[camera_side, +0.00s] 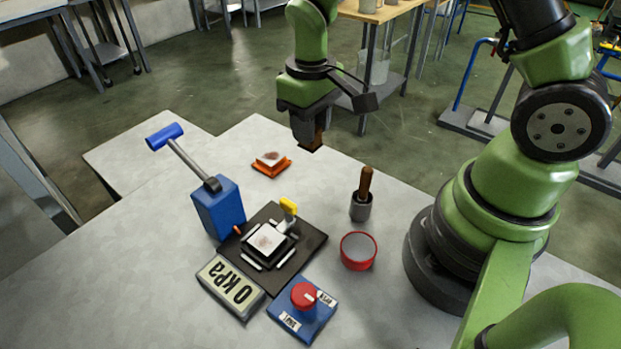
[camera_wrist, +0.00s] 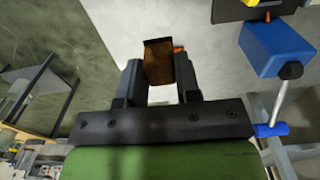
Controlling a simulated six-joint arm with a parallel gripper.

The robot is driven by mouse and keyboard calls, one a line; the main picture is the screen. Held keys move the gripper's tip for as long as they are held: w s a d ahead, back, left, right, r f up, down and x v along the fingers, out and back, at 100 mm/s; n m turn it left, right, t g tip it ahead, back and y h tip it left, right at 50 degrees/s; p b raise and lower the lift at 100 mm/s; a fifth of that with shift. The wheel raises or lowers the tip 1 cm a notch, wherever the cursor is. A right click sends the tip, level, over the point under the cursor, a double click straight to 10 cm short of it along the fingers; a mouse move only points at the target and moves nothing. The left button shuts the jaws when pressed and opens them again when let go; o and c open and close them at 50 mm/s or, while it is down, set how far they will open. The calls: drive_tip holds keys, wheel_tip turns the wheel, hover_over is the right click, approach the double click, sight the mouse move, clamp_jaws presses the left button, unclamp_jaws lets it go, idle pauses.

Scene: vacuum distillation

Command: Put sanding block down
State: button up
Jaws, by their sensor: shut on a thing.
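The sanding block (camera_side: 312,138) is a brown block held in my gripper (camera_side: 307,126), pointing down. In the side view it appears near the table's far edge, and I cannot tell exactly how high above the table it is. In the wrist view the block (camera_wrist: 158,62) sits between the two dark fingers of my gripper (camera_wrist: 159,78), which are shut on its sides. The block hides part of what lies beyond it.
An orange holder (camera_side: 272,170) with a stained pale top lies left of the block on the grey table (camera_side: 140,262).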

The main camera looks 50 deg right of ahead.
wheel_tip(320, 180, down, 9)
drive_tip(key=shift+f, duration=0.15)
drive_tip(key=shift+f, duration=0.1)
idle(0.3)
drive_tip(key=o, duration=1)
drive_tip(key=shift+c, duration=0.2)
wheel_tip(320, 180, up, 12)
drive_tip(key=shift+r, duration=0.1)
drive_tip(key=s+a+r+m+t+y, duration=0.2)
drive_tip(key=s+r+m+t, duration=0.2)
drive_tip(key=s+r, duration=1)
wheel_tip(320, 180, up, 3)
drive_tip(key=t, duration=0.3)
